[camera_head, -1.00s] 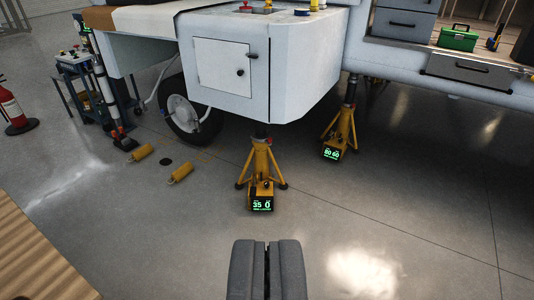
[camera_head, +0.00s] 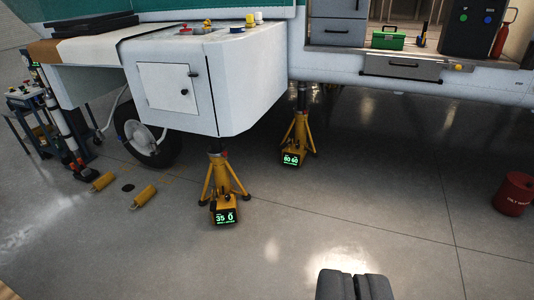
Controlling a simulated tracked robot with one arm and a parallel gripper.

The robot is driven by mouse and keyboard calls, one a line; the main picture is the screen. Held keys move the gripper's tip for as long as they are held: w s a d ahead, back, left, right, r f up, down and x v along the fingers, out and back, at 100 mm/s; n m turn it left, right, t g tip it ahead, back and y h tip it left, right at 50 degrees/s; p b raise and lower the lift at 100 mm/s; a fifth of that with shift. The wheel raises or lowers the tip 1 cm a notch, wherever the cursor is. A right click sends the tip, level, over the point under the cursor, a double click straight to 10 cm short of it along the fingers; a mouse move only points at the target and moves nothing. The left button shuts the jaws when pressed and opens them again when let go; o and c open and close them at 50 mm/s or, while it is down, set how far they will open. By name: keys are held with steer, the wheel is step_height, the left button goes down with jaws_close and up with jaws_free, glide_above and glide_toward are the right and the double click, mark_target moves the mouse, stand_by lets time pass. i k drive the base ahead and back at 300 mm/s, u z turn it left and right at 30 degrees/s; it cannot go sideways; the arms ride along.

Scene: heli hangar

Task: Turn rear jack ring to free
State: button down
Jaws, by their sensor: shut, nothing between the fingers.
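Two yellow tripod jacks stand under the white vehicle body. The nearer jack (camera_head: 220,180) is left of centre, with a green-lit display (camera_head: 224,217) that reads about "35 0". The farther jack (camera_head: 299,132) stands behind it to the right, with a display (camera_head: 291,160) reading roughly "80 60". I cannot tell from the picture which is the rear one. A turning ring is too small to make out on either. My gripper (camera_head: 355,278) is at the bottom, right of centre, shut and empty. It is apart from both jacks.
A white cabinet (camera_head: 170,90) overhangs the nearer jack, with a wheel (camera_head: 145,140) behind it. A red drum (camera_head: 513,194) stands at right. The floor between gripper and jacks is clear.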

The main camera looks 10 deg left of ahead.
mark_target(224, 154)
steer(key=z, duration=0.5)
steer(key=i, duration=2.2)
steer(key=u, duration=1.6)
